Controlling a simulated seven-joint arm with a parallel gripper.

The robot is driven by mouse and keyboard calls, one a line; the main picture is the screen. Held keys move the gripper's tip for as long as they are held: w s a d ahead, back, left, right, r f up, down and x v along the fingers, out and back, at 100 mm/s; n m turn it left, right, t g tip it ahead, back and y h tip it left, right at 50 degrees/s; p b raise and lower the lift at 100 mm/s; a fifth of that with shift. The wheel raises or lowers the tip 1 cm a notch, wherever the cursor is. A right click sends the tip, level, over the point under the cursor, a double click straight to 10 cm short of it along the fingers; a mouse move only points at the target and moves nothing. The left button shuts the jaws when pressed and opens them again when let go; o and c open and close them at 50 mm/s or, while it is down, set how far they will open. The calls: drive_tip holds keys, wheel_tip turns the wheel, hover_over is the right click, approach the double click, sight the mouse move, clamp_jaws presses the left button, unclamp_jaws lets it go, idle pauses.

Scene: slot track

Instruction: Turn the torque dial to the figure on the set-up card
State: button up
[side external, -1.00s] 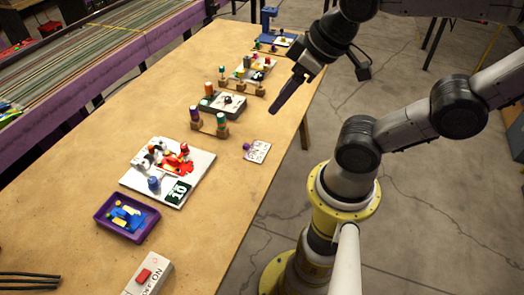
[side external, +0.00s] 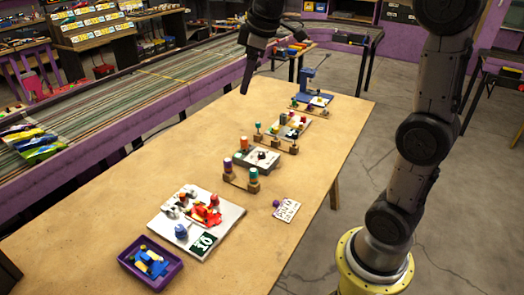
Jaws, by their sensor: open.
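A small white card (side external: 286,210) with dark marks lies near the table's right edge; its writing is too small to read surely. A white board (side external: 226,222) near the front carries red parts (side external: 206,215), a blue knob (side external: 181,231) and a dark green plate (side external: 203,244) that seems to read 10. A grey block (side external: 262,159) with a small dark part on top stands mid-table. I cannot tell which part is the torque dial. My gripper (side external: 247,87) is open and empty, pointing down above the table's left side, apart from everything.
A purple tray (side external: 174,273) with blue and yellow pieces is at the front. Coloured pegs on wooden blocks (side external: 240,180) stand mid-table, and a blue stand (side external: 308,88) is at the far end. A striped conveyor (side external: 110,110) runs along the left. The table's right strip is mostly clear.

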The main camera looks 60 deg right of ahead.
drive_tip(key=w+d+f+g, duration=0.1)
drive_tip(key=w+d+f, duration=0.3)
drive_tip(key=w+d, duration=0.2)
drive_tip(key=m+g+y, duration=0.1)
drive_tip(key=m+g, duration=0.1)
drive_tip(key=g, duration=0.1)
hover_over(262, 153)
wheel_tip(262, 153, down, 20)
wheel_tip(262, 153, down, 13)
drive_tip(key=shift+f, duration=0.2)
clamp_jaws()
